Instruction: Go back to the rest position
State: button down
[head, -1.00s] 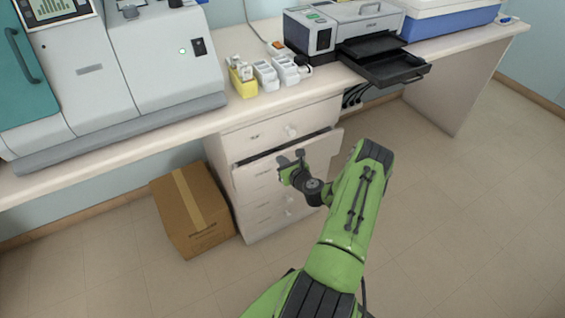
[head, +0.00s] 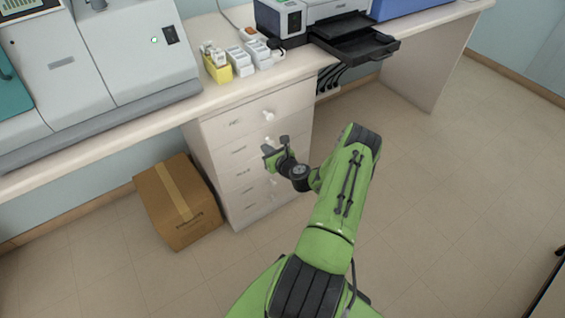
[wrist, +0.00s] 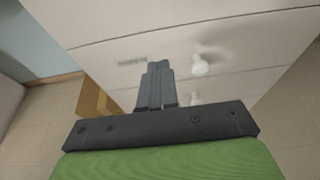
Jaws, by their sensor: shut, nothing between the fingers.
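My gripper (head: 277,151) is in front of the white drawer cabinet (head: 254,153), near the second drawer from the top. In the wrist view my gripper (wrist: 157,68) has its two dark fingers together, with nothing between them. The round white knobs show beside the fingers in the wrist view, one of them a top knob (wrist: 200,65). All the cabinet's drawers look shut. My gripper hides part of the drawer fronts, and I cannot tell how close the fingertips are to them.
A cardboard box (head: 177,203) stands on the floor left of the cabinet. The bench (head: 130,122) above carries a large grey machine (head: 125,50), small bottle holders (head: 240,62) and a printer with its tray out (head: 355,42).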

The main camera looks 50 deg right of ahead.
jog(key=p+v, duration=0.1)
jog(key=v, duration=0.7)
jog(key=shift+p, duration=0.4)
jog(key=shift+r, duration=0.1)
